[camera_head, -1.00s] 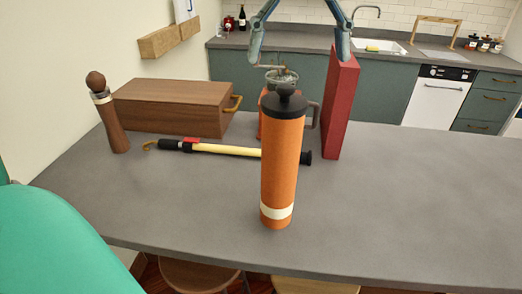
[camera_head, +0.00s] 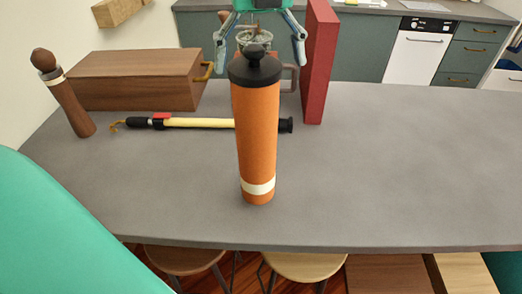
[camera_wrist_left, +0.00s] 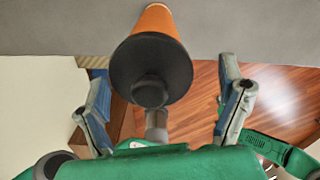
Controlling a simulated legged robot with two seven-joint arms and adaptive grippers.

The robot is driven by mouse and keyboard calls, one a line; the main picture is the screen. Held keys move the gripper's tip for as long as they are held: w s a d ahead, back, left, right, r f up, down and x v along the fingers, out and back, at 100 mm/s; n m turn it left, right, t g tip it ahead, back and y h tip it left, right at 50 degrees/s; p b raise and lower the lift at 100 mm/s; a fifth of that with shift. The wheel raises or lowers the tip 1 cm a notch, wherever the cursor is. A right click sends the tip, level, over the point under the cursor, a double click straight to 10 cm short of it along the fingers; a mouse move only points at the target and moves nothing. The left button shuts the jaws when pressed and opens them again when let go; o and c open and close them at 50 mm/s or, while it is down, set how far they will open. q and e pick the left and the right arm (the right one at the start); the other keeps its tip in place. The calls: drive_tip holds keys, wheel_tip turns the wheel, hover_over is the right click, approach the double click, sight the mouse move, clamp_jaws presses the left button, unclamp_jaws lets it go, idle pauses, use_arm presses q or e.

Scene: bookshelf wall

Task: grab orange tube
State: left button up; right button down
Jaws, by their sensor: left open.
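The orange tube (camera_head: 257,130) stands upright on the grey counter, with a black knobbed cap on top and a cream band near its base. In the left wrist view the tube (camera_wrist_left: 156,20) shows cap-first, lying between the lines of the two fingers. My left gripper (camera_head: 261,66) is open and empty, its fingers spread on either side of the cap in the head view. The wrist view shows the open fingers (camera_wrist_left: 160,68) too. I cannot tell the exact gap between gripper and cap. My right gripper is out of view.
A yellow-and-black rod (camera_head: 195,123) lies behind the tube on the counter (camera_head: 400,180). A wooden box (camera_head: 140,80), a pepper mill (camera_head: 66,95) and a red upright slab (camera_head: 318,65) stand farther back. The counter's right side is clear.

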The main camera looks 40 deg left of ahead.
sight(256, 110)
use_arm(q)
drive_tip(key=f, duration=0.1)
drive_tip(key=a+f, duration=0.2)
drive_tip(key=f, duration=0.1)
drive_tip(key=shift+s+f, duration=0.1)
drive_tip(key=shift+s, duration=0.15)
drive_tip(key=shift+w+f, duration=0.1)
drive_tip(key=shift+f, duration=0.15)
drive_tip(key=shift+d, duration=0.25)
drive_tip(key=shift+d+r, duration=0.1)
drive_tip(key=shift+d, duration=0.45)
drive_tip(key=shift+c, duration=0.3)
drive_tip(key=shift+d, duration=0.15)
drive_tip(key=c, duration=0.7)
drive_tip(key=shift+d, duration=0.1)
drive_tip(key=c, duration=0.7)
drive_tip(key=shift+c, duration=0.7)
drive_tip(key=shift+a, duration=0.8)
